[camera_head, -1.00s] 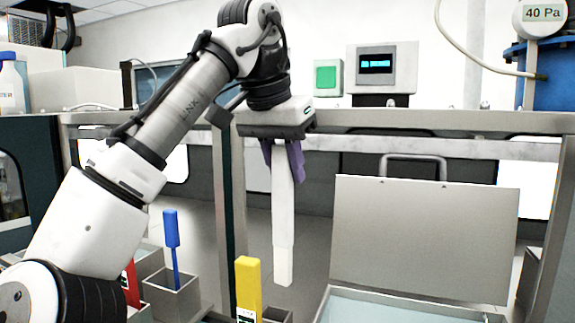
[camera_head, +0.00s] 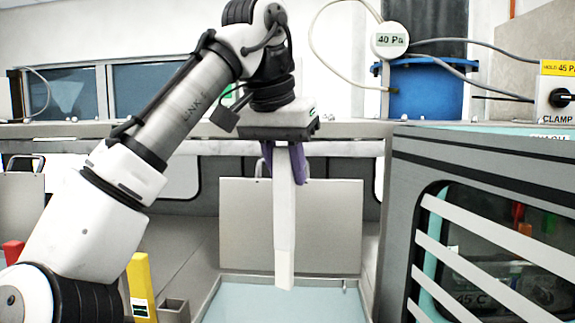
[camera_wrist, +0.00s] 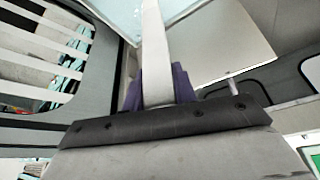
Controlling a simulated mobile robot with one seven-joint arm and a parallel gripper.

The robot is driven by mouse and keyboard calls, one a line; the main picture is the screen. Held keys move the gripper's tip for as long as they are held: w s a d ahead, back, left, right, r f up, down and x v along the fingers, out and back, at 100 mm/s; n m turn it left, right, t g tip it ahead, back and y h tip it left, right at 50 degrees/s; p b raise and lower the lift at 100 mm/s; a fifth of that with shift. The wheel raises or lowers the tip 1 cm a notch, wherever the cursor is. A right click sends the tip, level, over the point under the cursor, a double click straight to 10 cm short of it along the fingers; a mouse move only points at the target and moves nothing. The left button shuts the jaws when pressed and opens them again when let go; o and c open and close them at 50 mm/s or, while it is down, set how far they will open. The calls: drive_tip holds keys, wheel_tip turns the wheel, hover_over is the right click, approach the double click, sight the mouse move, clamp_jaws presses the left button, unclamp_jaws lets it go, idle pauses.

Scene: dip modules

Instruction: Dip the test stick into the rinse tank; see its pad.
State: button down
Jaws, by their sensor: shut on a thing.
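The test stick (camera_head: 285,215) is long and white and hangs upright from my gripper (camera_head: 284,160). My gripper is shut on its top end with purple fingers. The stick's lower end hangs in front of a raised grey lid, over or in front of an open tank (camera_head: 245,300) holding pale blue liquid. I cannot tell from this view how high the tip is above the liquid. No coloured pad shows on the side of the stick facing me. The wrist view also shows the stick (camera_wrist: 154,55) between the purple fingers, pointing toward the pale blue surface (camera_wrist: 118,15).
A grey cabinet (camera_head: 400,215) with a slatted window stands at the right. A yellow-handled piece (camera_head: 138,280) and a small grey holder (camera_head: 174,308) are at the lower left. A blue drum (camera_head: 430,92) with a 40 Pa gauge (camera_head: 390,40) stands behind.

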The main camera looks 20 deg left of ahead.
sight(285, 218)
drive_tip(key=shift+a+f, duration=0.15)
drive_tip(key=shift+f, duration=0.5)
drive_tip(key=shift+f+b, duration=3.5)
drive_tip(key=shift+f, duration=3.1)
wheel_tip(285, 218, up, 6)
drive_tip(key=p, duration=0.6)
drive_tip(key=shift+r+p, duration=0.5)
drive_tip(key=shift+r, duration=3.85)
